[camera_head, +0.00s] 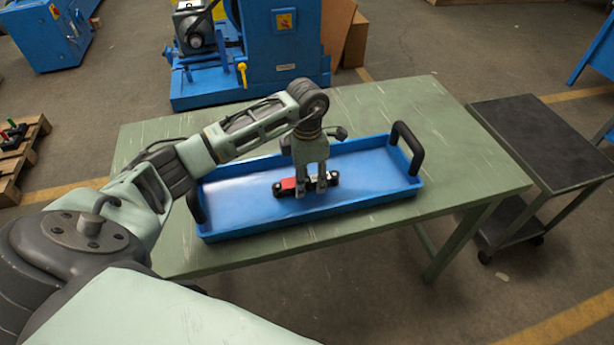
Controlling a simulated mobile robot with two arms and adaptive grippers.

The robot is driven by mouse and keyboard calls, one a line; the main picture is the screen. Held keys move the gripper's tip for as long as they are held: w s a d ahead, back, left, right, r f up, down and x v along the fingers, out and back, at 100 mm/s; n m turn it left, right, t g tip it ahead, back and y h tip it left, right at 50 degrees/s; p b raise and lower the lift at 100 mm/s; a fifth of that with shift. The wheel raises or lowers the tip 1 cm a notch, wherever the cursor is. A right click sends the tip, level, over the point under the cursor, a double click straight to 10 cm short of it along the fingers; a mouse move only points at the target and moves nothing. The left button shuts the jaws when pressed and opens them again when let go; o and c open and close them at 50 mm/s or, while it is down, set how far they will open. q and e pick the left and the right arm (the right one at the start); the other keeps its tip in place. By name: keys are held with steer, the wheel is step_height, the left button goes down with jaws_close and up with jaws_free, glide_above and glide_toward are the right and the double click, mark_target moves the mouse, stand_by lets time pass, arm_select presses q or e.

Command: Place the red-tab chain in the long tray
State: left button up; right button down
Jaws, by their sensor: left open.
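The long tray (375,172) is blue with a black handle at each end and stands on the green table. The red-tab chain (287,186) is a short dark piece with a red part at its left end. The fingers partly hide the chain. I cannot tell whether they touch it. My right gripper is not in view.
The green table (450,150) has free room to the right of the tray and behind it. A dark wheeled cart (540,140) stands to the right of the table. A blue machine (275,50) stands behind the table.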

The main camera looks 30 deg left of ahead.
mark_target(307, 180)
arm_select(q)
steer(key=shift+r, duration=0.2)
step_height(307, 180, up, 12)
steer(key=b, duration=0.2)
steer(key=shift+f, duration=0.1)
stand_by(0.3)
